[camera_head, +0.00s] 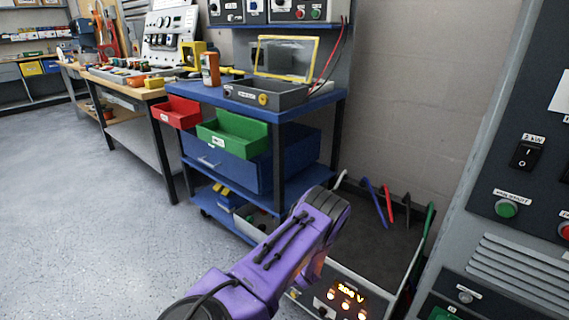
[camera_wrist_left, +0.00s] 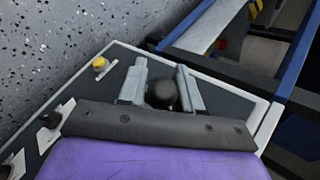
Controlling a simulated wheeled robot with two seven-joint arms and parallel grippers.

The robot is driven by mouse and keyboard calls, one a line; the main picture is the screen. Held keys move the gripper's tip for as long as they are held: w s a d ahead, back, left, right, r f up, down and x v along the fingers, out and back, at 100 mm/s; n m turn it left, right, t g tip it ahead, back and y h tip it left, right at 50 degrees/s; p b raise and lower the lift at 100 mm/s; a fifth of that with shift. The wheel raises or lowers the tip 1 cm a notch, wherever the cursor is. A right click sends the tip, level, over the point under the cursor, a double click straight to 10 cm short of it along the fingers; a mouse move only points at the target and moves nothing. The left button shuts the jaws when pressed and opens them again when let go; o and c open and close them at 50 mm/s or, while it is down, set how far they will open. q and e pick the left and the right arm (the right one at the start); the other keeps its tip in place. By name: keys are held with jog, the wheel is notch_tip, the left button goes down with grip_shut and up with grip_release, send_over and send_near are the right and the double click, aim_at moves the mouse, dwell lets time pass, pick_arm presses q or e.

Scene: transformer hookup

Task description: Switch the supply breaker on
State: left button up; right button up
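No part carries a readable supply breaker label. A floor-standing unit with a dark top (camera_head: 372,245) has a lit display (camera_head: 352,292) and several lamps on its front. My purple left arm covers part of it, and the left gripper is hidden in the head view. In the left wrist view my left gripper (camera_wrist_left: 161,88) has its grey fingers apart, on either side of a round black knob (camera_wrist_left: 162,96). I cannot tell whether they touch it. A yellow button (camera_wrist_left: 100,63) and another black knob (camera_wrist_left: 49,117) are on the panel to the left. My right gripper is not in view.
A grey cabinet at the right has a black rocker switch (camera_head: 525,156) and a green button (camera_head: 506,208). A blue cart (camera_head: 300,112) carries red (camera_head: 177,112) and green (camera_head: 232,133) bins. Coloured leads rise behind the unit. The floor (camera_head: 90,220) at left is clear.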

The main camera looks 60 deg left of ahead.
pick_arm(q)
jog(key=shift+d+r, duration=0.25)
jog(key=shift+r, duration=0.1)
jog(key=p+v, duration=0.3)
jog(key=v, duration=0.6)
jog(key=shift+d+r, duration=0.2)
jog(key=shift+d, duration=0.05)
